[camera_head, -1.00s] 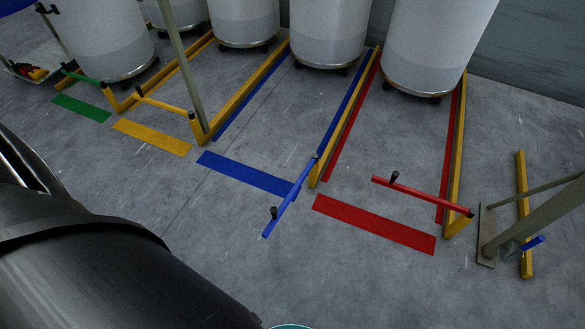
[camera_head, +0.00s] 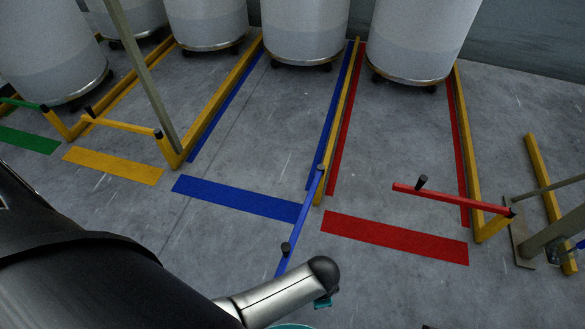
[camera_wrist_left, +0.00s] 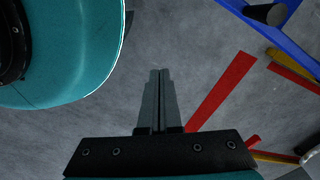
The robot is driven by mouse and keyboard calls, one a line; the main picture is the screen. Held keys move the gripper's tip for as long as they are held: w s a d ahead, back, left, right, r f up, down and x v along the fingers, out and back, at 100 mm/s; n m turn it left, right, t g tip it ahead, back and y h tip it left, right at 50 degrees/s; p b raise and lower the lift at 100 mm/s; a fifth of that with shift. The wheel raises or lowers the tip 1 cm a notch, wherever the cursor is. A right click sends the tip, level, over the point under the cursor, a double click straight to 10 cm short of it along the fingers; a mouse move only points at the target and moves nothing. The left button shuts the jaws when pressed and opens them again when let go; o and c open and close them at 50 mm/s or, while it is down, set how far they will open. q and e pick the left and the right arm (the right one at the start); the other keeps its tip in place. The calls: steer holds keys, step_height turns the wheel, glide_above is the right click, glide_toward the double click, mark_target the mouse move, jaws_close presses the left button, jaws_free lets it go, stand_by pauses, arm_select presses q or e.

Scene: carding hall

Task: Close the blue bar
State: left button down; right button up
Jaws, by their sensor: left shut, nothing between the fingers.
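The blue bar (camera_head: 302,218) in the head view runs from the front end of a yellow floor rail towards me, standing open beside the right end of the blue floor strip (camera_head: 235,198). It has a black knob (camera_head: 286,249) near its free end, just beyond my left arm's silver link. In the left wrist view, the blue bar (camera_wrist_left: 290,42) and its knob (camera_wrist_left: 268,13) are at the top right. My left gripper (camera_wrist_left: 159,72) is shut and empty, its fingers over bare floor, left of the bar and apart from it. My right gripper is not in view.
The red bar (camera_head: 455,199) with a black knob stands right of the blue one, behind the red floor strip (camera_head: 395,238). A yellow bar (camera_head: 120,124) and a green bar (camera_head: 22,102) are at left. White cans (camera_head: 305,30) stand behind.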

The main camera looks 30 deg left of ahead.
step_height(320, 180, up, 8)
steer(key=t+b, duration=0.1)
steer(key=b, duration=0.3)
arm_select(q)
steer(key=w+a+f+m+y+b, duration=0.1)
steer(key=a+f+m+y+b, duration=0.2)
steer(key=a+f+m, duration=0.3)
steer(key=shift+w+a+f+g+b, duration=0.35)
steer(key=shift+a+f, duration=1.95)
steer(key=shift+f, duration=1.25)
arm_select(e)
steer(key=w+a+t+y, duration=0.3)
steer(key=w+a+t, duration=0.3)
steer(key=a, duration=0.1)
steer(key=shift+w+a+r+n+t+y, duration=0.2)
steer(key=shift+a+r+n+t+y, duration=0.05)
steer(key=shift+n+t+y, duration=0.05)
